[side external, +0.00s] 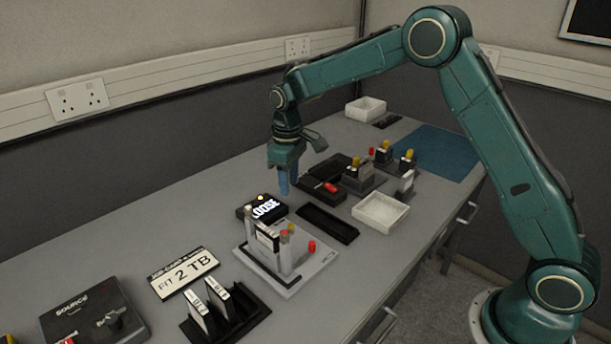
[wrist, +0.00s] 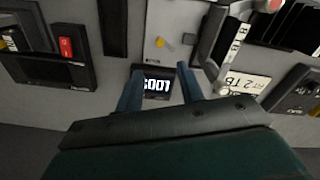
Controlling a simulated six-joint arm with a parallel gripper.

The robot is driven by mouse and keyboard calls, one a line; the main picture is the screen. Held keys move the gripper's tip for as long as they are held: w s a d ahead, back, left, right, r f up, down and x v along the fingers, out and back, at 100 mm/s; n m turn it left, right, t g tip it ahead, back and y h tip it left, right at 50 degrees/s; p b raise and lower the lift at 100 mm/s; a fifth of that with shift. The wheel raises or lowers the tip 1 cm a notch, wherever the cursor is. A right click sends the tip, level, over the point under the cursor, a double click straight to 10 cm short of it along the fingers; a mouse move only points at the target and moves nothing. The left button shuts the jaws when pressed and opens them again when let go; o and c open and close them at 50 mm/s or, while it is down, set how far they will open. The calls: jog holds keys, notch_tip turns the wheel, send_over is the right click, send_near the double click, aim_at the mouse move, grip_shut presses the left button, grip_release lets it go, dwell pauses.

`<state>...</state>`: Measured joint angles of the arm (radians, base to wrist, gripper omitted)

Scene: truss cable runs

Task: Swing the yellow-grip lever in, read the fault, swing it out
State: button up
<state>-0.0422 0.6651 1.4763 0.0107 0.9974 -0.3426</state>
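The black fault display box (side external: 263,208) shows lit white letters, "LOOSE", with a small amber light on top. In the wrist view the display (wrist: 156,86) appears between my fingertips, its text upside down and partly cut off. My gripper (side external: 283,184) points down above and behind the display box, its blue fingers empty. In the wrist view my gripper (wrist: 160,85) has its fingers well apart. A grey fixture (side external: 306,276) stands in front of the display, with upright posts and a red-capped peg. A small yellow piece (wrist: 160,42) shows on it; I cannot tell whether this is the lever's grip.
A "FIT 2 TB" label plate (side external: 183,273), a black card rack (side external: 240,319) and the SOURCE box (side external: 94,314) are at front left. An empty black tray (side external: 328,223), a white bin (side external: 380,211) and holders with yellow-topped parts (side external: 362,180) stand right.

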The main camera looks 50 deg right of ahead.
aim_at(291, 224)
notch_tip(291, 224, down, 13)
jog(key=shift+r, duration=0.1)
dwell(0.5)
grip_shut()
